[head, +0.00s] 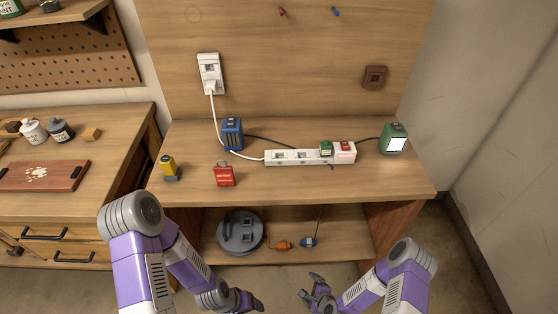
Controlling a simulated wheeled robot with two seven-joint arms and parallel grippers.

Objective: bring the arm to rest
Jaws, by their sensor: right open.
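My right arm comes in from the lower right, and its gripper (312,293) is open and empty in front of the bench, below the tabletop's front edge. My left arm comes in from the lower left. Its gripper (250,302) is at the bottom edge of the view, partly cut off, and I cannot tell whether its fingers are apart. Neither gripper touches anything that I can see.
The wooden bench (300,188) carries a white power strip (285,157), a blue device (232,133), a yellow device (168,167), a red block (224,175) and a green device (393,139). A grey cable reel (240,233) sits on the shelf below. A side counter (110,125) stands left.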

